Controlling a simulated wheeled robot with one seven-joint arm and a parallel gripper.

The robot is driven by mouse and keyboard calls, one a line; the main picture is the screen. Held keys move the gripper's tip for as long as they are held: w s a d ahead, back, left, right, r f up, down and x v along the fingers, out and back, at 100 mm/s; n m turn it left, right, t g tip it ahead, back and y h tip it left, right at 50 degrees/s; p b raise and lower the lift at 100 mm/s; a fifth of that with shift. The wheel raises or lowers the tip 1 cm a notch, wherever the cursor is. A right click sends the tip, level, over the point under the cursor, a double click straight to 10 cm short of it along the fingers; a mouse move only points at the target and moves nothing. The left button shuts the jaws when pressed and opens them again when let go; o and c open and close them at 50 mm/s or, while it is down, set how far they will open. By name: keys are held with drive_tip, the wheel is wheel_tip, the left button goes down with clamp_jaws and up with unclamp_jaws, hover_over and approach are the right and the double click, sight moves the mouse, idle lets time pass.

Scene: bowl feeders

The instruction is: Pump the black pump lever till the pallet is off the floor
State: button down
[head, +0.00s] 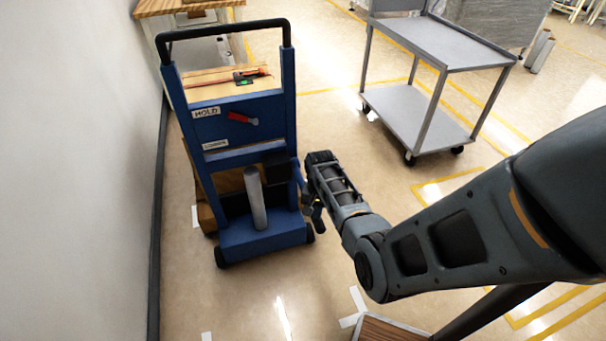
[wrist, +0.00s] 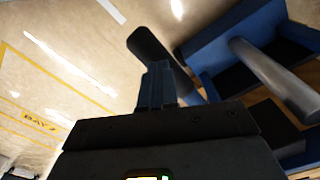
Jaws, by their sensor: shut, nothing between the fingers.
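A blue lift truck (head: 262,240) with a black top handle stands at the left in the head view. Part of it also shows at the upper right of the wrist view (wrist: 218,45). A black cylinder that looks like the pump lever's grip (wrist: 150,48) is just beyond my fingers in the wrist view. In the head view a dark piece that may be the lever (head: 318,218) shows beside the truck's right side. My gripper (wrist: 157,85) is shut and empty, close to the lever; I cannot tell whether they touch. A wooden piece, perhaps the pallet (head: 206,214), is low behind the truck, mostly hidden.
A red handle (head: 243,118) sits between the HOLD and LOWER labels on the truck. A grey cylinder (head: 255,198) stands on its base. A grey cart (head: 425,115) stands at the upper right, and a white wall (head: 75,170) is at the left. The front floor is mostly clear.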

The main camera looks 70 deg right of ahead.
drive_tip(key=shift+s+f+b, duration=0.2)
drive_tip(key=shift+f+b, duration=0.25)
drive_tip(key=shift+f, duration=0.8)
drive_tip(key=w+d+r+p, duration=0.2)
drive_tip(key=r+p, duration=0.3)
drive_tip(key=r, duration=0.5)
drive_tip(key=w+d+r+p, duration=0.1)
drive_tip(key=d+r+p, duration=0.1)
drive_tip(key=r+p, duration=0.3)
drive_tip(key=shift+w+r, duration=0.35)
drive_tip(key=shift+r, duration=2)
drive_tip(key=shift+r, duration=2.5)
